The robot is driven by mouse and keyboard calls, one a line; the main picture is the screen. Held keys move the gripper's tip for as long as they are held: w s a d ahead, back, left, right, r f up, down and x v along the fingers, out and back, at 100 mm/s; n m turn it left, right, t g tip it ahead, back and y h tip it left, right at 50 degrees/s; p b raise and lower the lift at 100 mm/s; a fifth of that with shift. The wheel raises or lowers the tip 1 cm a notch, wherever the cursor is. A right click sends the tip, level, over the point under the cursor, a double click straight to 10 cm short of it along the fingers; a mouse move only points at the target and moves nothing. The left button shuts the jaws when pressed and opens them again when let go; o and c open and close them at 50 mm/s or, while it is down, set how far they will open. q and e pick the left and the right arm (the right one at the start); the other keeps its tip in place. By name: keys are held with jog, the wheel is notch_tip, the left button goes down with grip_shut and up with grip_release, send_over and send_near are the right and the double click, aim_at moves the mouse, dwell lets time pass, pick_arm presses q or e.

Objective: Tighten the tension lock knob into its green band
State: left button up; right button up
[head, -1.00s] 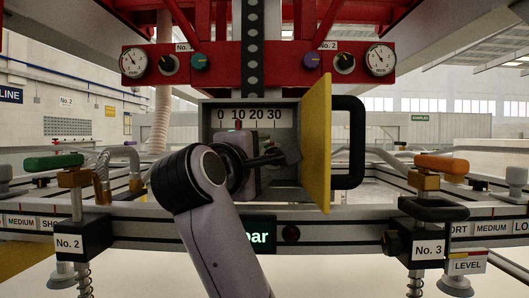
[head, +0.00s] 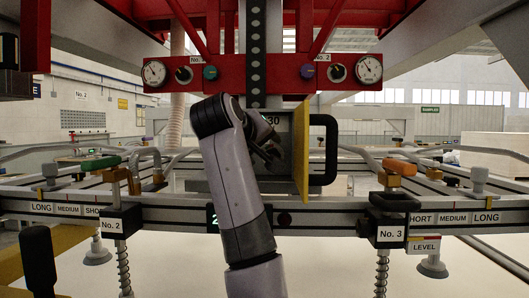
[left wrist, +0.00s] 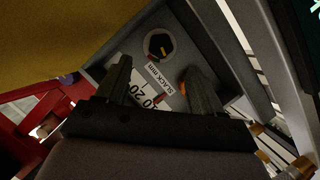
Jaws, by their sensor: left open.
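The dark tension lock knob (left wrist: 158,45) sits in a pale round ring on the grey box's inner face in the left wrist view, with small coloured marks at it. The slack scale plate (left wrist: 152,88) lies beside it, with a red pointer across it. My left gripper (left wrist: 157,66) is open, its two fingers spread on either side of the plate and short of the knob; nothing is between them. In the head view my left gripper (head: 268,146) is in front of the open grey box (head: 285,123); the knob is hidden there. My right gripper is out of view.
A rail (head: 340,205) with No. 2 (head: 120,222) and No. 3 (head: 391,232) blocks runs below. A red gauge panel (head: 262,73) is above.

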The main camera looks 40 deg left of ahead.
pick_arm(q)
jog(key=p+x, duration=0.2)
jog(key=x, duration=0.5)
jog(key=shift+w+a+f, duration=0.1)
jog(key=shift+w, duration=0.05)
